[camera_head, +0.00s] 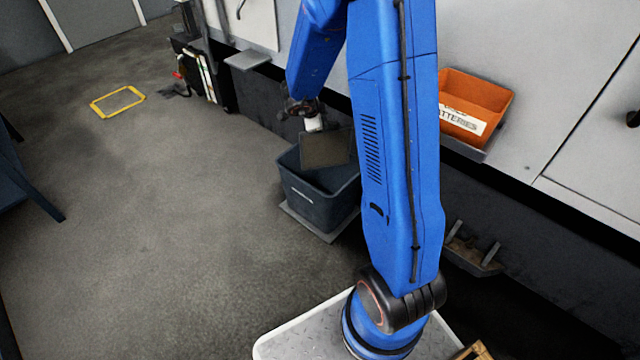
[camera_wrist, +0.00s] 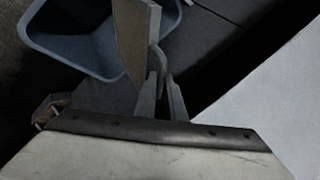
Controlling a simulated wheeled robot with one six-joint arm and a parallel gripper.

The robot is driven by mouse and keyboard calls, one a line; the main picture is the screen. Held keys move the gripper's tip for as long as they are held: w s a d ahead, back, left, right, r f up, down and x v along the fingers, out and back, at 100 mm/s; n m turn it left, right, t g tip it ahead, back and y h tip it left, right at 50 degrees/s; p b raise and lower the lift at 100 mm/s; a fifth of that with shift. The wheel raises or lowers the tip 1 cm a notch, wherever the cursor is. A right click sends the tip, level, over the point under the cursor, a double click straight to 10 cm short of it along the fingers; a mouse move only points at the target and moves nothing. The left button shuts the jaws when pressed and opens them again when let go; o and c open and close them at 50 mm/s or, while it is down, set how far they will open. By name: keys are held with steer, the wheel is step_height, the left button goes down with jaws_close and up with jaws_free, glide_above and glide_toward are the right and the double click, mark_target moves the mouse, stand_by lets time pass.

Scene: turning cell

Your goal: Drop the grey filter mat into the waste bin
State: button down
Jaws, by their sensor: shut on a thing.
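The grey filter mat (camera_head: 325,149) looks like a flat brownish-grey square in the head view. It hangs over the open top of the waste bin (camera_head: 311,200), a dark blue-grey tub on the floor. My gripper (camera_head: 313,124) is shut on the mat's upper edge, partly hidden by dark parts of the wrist. In the wrist view the mat (camera_wrist: 135,40) stands edge-on between the fingers (camera_wrist: 161,88), and the bin (camera_wrist: 75,58) lies beyond it to the left, its opening empty where I can see.
An orange bin labelled batteries (camera_head: 474,104) sits on a shelf at the right, beside the pale machine front (camera_head: 540,80). A yellow floor frame (camera_head: 118,101) lies at the far left. The floor left of the waste bin is clear.

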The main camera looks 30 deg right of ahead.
mark_target(323, 135)
steer(key=shift+f, duration=2.95)
steer(key=c, duration=1.8)
jaws_free()
steer(key=shift+o, duration=0.2)
steer(key=v, duration=1.7)
steer(key=shift+r, duration=0.25)
steer(key=shift+a, duration=0.15)
